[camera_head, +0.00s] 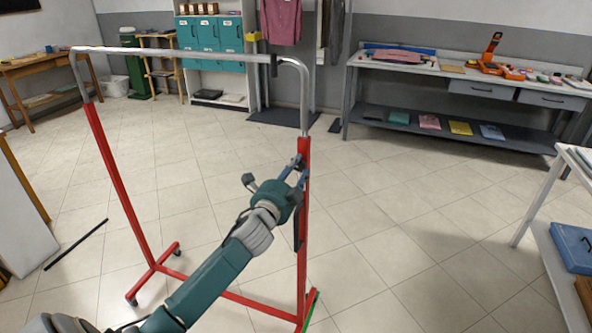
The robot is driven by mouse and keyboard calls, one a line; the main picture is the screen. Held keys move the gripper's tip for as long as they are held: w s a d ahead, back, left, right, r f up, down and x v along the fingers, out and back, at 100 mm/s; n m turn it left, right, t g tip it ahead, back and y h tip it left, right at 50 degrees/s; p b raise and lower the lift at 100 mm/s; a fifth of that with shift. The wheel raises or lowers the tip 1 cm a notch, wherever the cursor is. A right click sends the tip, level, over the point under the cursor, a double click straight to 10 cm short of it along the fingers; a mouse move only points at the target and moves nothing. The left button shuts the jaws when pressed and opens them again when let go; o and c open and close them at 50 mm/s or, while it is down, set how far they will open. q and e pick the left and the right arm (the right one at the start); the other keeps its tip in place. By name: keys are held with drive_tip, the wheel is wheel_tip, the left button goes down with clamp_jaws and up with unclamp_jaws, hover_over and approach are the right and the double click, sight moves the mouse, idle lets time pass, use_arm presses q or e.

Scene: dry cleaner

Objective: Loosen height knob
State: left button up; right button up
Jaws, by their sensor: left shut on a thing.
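A garment rack with red posts (122,187) and a grey metal top rail (170,52) stands in front of me. My left arm reaches in from the lower left, and my left gripper (297,168) is at the right post, just below where the grey tube enters the red post. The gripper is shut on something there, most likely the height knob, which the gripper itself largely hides. My right gripper is not in view.
A grey workbench (440,72) with tools stands at the back right. A white table (572,160) is at the right edge. Teal lockers (210,42) are at the back. A dark rod (75,245) lies on the floor at left. Much of the tiled floor is clear.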

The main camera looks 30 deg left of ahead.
use_arm(q)
drive_tip(key=o, duration=1.1)
drive_tip(key=shift+o, duration=0.2)
drive_tip(key=v, duration=1.2)
